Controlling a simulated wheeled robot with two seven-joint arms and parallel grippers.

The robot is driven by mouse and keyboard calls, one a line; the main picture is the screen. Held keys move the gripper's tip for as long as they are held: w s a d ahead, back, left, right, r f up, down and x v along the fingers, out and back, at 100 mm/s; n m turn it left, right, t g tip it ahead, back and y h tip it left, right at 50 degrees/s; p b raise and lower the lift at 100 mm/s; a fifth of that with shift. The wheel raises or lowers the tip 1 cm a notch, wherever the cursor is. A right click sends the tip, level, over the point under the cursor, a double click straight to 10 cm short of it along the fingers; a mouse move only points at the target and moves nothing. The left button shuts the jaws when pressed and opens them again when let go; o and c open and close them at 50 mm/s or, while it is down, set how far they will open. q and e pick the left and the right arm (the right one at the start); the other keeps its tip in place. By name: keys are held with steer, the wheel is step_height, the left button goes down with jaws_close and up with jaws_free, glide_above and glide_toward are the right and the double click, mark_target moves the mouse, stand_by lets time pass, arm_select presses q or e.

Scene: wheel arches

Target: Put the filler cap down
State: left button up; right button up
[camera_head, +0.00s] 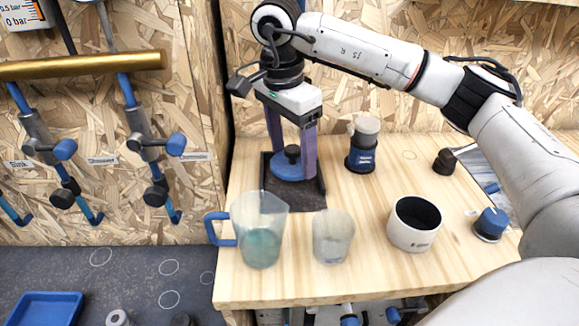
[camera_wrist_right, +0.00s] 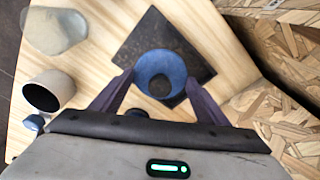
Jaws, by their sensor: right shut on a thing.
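The filler cap (camera_head: 291,172) is a blue disc with a dark knob on top. My right gripper (camera_head: 292,160) points down with its purple fingers on either side of the cap, shut on it. The cap is over the dark square mat (camera_head: 309,199) at the back left of the wooden table. I cannot tell whether it touches the mat. In the right wrist view the cap (camera_wrist_right: 149,61) sits between the fingertips, with the mat (camera_wrist_right: 152,27) around and below it. My left gripper is not in view.
A clear pitcher (camera_head: 262,225) with a blue handle and a clear beaker (camera_head: 333,237) stand in front of the mat. A dark blue container (camera_head: 362,155) stands to its right. A white cup (camera_head: 412,235) and a blue knob (camera_head: 490,224) are farther right. Chipboard walls (camera_head: 350,105) close the back.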

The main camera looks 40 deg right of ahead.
mark_target(291, 164)
steer(key=shift+w+f, duration=0.1)
steer(key=shift+f, duration=2.05)
steer(key=o, duration=1)
steer(key=shift+f, duration=0.1)
steer(key=r, duration=0.4)
steer(key=a+r, duration=0.1)
steer(key=r, duration=0.7)
steer(key=shift+a+r+p, duration=0.15)
steer(key=shift+a+p, duration=0.1)
steer(key=shift+p, duration=0.15)
